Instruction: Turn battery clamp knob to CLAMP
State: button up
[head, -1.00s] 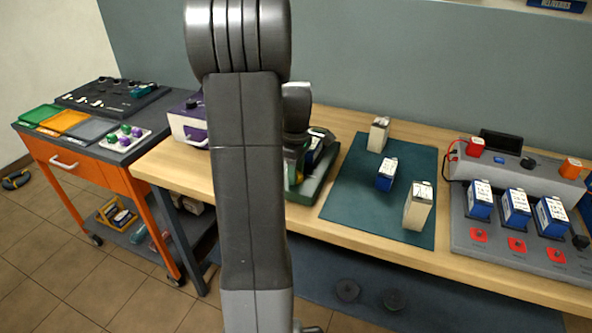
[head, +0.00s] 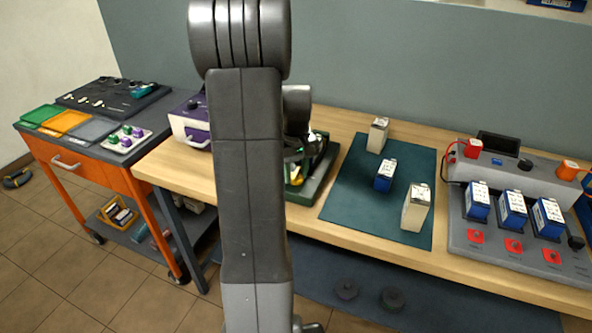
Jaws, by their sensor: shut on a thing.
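A green clamp fixture (head: 323,172) stands on the wooden bench, just right of my arm. A dark part (head: 317,142) with pale spots shows at its back, and a small yellow part (head: 296,174) at its near left. My gripper (head: 294,155) is low over the fixture's left side, mostly hidden behind my forearm. It is shut on what is most likely the battery clamp knob. The knob, the fingertips and any markings cannot be made out from here.
A green mat (head: 345,200) right of the fixture bears a blue battery (head: 385,176) and two cream ones. A grey charger (head: 512,255) with several blue batteries stands at right. A purple-and-white box (head: 189,128) and an orange cart (head: 105,185) are at left.

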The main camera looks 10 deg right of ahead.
aim_at(296, 172)
jog(key=m, duration=0.4)
jog(key=shift+m, duration=0.3)
jog(key=m+p, duration=0.1)
jog(key=m, duration=0.3)
jog(key=shift+m, duration=0.3)
jog(key=o, duration=1)
jog(key=shift+r, duration=0.1)
notch_tip(296, 172, up, 14)
